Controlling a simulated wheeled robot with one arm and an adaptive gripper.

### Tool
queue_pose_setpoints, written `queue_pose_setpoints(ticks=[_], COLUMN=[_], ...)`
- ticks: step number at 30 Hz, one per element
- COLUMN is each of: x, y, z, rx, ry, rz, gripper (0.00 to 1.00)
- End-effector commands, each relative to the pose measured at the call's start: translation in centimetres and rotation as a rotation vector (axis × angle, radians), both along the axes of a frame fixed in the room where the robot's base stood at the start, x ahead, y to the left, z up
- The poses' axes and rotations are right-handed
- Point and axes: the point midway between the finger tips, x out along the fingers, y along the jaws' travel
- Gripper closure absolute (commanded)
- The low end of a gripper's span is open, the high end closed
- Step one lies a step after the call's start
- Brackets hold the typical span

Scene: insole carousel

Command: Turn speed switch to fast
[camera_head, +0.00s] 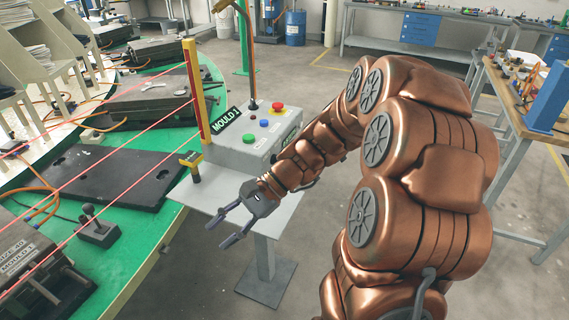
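A grey control box (258,136) stands on a pale pedestal table (262,209). I cannot tell which control is the speed switch, and no fast mark is readable. My arm covers part of the box's right side. My gripper (219,234) is open and empty, with its fingers apart. It is in front of the box, above the table's front edge, and touches no control.
A yellow post (192,90) with red light beams stands left of the box. A green carousel (151,252) carries black moulds and a lever (92,217). A wooden workbench (545,116) stands at right. Grey floor lies open between.

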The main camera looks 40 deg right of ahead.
Motion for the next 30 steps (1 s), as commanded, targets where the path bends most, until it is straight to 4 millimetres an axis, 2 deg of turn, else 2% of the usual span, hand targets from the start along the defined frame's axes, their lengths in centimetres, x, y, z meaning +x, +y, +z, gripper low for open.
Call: queue_pose_setpoints(ticks=[3,5,10,15,18,21,25,30], x=[3.5,5.1,8.8,10.7,10.9,10.7,10.6,11.5], y=[-3.6,-5.6,-12.9,-21.2,-25.4,-28.6,-30.7,-30.6], z=[-0.4,-0.5,-1.4,-2.9,-3.8,-4.6,-5.1,-5.1], rx=[0.128,0.193,0.376,0.55,0.633,0.691,0.731,0.741], ry=[0.04,0.058,0.097,0.119,0.126,0.128,0.127,0.128], rz=[-0.183,-0.274,-0.531,-0.773,-0.884,-0.963,-1.017,-1.028], gripper=[0.6,0.6,0.6,0.6,0.6,0.6,0.6,0.6])
